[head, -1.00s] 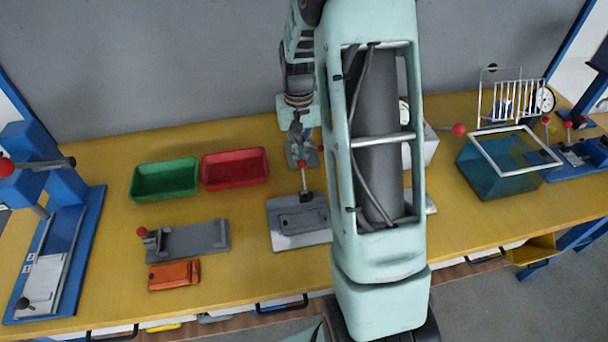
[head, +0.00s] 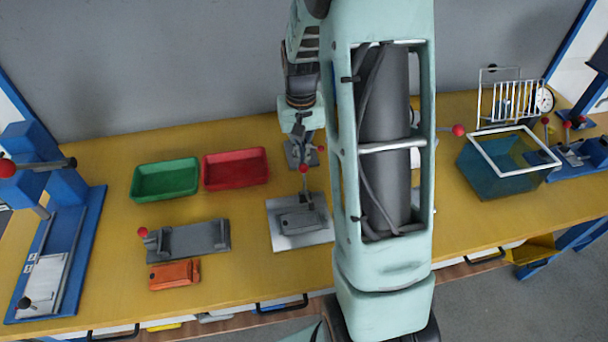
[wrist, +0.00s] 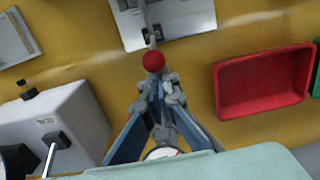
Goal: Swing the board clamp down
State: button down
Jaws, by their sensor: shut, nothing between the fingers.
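The board clamp seems to be the fixture at the bench middle, a light grey base plate (head: 285,240) with a dark grey block on it. Its lever stands up from the plate and ends in a red ball knob (head: 303,168). In the wrist view the knob (wrist: 153,61) is just beyond my fingertips, with the base plate (wrist: 192,18) behind it. My gripper (wrist: 157,98) is shut and empty. In the head view my gripper (head: 299,130) is behind the knob, toward the wall; its fingertips are hard to make out. I cannot tell whether they touch the knob.
Green (head: 165,180) and red (head: 236,168) trays lie left of the clamp. A grey fixture (head: 190,239) and an orange part (head: 174,275) lie front left. A white box (wrist: 55,130) is close beside my gripper. A teal open bin (head: 500,176) stands to the right.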

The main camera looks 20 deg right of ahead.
jog(key=shift+s+a, duration=0.1)
jog(key=shift+s, duration=0.25)
jog(key=shift+s+a+r, duration=0.1)
jog(key=shift+s+a, duration=0.05)
jog(key=shift+s, duration=0.55)
jog(key=shift+w, duration=0.1)
notch_tip(320, 180, up, 7)
jog(key=w+p, duration=0.1)
jog(key=p, duration=0.4)
dwell(0.4)
jog(key=shift+w+d, duration=0.15)
jog(key=shift+d, duration=0.05)
